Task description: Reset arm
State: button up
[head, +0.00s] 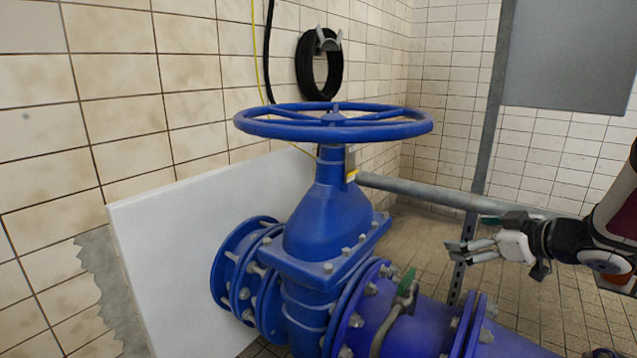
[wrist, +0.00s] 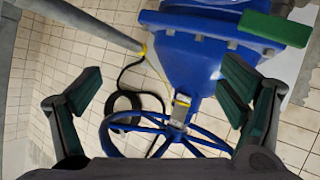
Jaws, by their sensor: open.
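My gripper (head: 474,240) is at the right of the head view, reaching in from the right edge and pointing left. It is apart from the blue valve (head: 325,222), to the right of the valve body and lower than the handwheel (head: 335,122). In the wrist view my gripper (wrist: 160,98) shows its two green-padded fingers spread wide with nothing between them. The blue valve body (wrist: 185,60) and the handwheel (wrist: 165,136) appear beyond the fingers, upside down.
A grey pipe rail (head: 430,194) runs from the valve toward my arm, close to my gripper. A grey post (head: 487,130) stands behind. A blue pipe (head: 420,330) with a green-handled lever (head: 406,284) lies below. A black hose coil (head: 319,65) hangs on the tiled wall. Tiled floor shows at right.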

jog(key=s+d+r+m+h, duration=0.2)
jog(key=d+r+m+h, duration=0.15)
jog(key=r+h, duration=0.25)
jog(key=s+r+m+g+h, duration=0.1)
jog(key=s+m+g+h, duration=0.2)
jog(key=s, duration=0.5)
jog(key=s+a+f+m+g+y, duration=0.1)
jog(key=s+a+f+g, duration=0.15)
jog(key=s+a, duration=0.6)
jog(key=s+a+f+g+y, duration=0.1)
jog(key=s+a+g+y, duration=0.15)
jog(key=s, duration=1.05)
jog(key=s+a+f+m+g, duration=0.1)
jog(key=s+a+f+g, duration=0.15)
jog(key=s+a, duration=0.55)
notch_tip(320, 180, up, 31)
jog(key=s+d+t+p, duration=0.2)
jog(key=p, duration=2.7)
jog(key=shift+s+d+r+t, duration=0.15)
jog(key=shift+s+d+t, duration=0.05)
jog(key=shift+s+t, duration=0.15)
